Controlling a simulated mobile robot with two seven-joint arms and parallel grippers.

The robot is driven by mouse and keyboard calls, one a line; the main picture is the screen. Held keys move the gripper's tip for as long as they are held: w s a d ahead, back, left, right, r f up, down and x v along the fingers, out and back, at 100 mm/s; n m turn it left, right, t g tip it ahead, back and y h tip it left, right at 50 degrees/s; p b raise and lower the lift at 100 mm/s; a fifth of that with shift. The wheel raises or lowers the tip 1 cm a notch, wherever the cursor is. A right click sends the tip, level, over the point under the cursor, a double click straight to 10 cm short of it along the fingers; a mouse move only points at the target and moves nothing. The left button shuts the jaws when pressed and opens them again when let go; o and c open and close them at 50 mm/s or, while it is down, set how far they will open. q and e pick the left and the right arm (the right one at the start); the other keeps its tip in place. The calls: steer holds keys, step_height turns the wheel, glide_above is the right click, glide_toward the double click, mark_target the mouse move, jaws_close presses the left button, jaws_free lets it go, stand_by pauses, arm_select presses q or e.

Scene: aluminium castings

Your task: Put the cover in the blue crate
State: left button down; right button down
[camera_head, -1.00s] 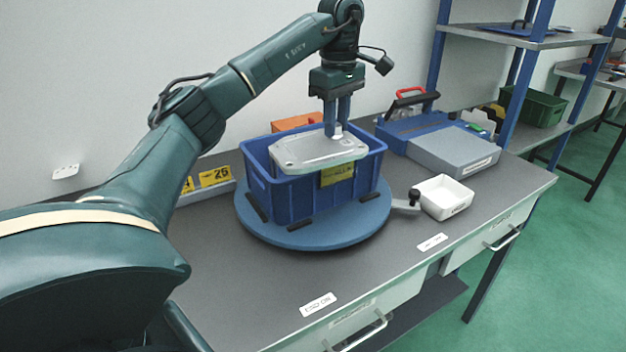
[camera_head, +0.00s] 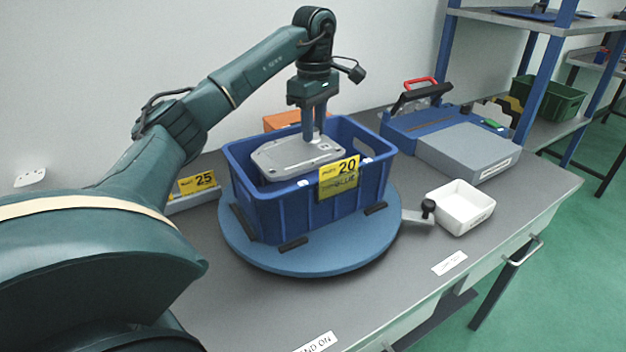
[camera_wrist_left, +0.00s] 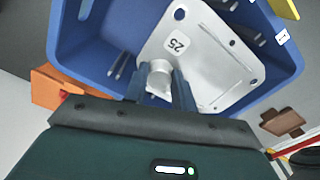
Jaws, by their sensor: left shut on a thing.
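The cover (camera_head: 290,158) is a flat grey metal casting with holes and a raised boss. My left gripper (camera_head: 314,140) reaches down from above and is shut on the boss. In the left wrist view the cover (camera_wrist_left: 205,60) carries the number 25, and the fingers (camera_wrist_left: 160,88) grip the boss. I cannot tell whether the cover touches the crate floor. My right gripper is not in view.
The crate stands on a round blue turntable (camera_head: 300,262) with a crank handle. A white tray (camera_head: 464,208) is to its right, with a blue and grey case (camera_head: 465,150) behind. An orange box (camera_head: 284,119) and a yellow 25 sign (camera_head: 196,183) are behind.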

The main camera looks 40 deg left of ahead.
mark_target(313, 153)
arm_select(q)
step_height(313, 153, down, 7)
steer(key=shift+r, duration=0.2)
step_height(313, 153, down, 4)
steer(key=shift+a+f, duration=0.1)
steer(key=shift+f, duration=0.05)
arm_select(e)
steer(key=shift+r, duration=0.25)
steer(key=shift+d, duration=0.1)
arm_select(q)
steer(key=shift+f, duration=0.15)
steer(key=c, duration=1.1)
jaws_free()
steer(key=shift+c, duration=0.2)
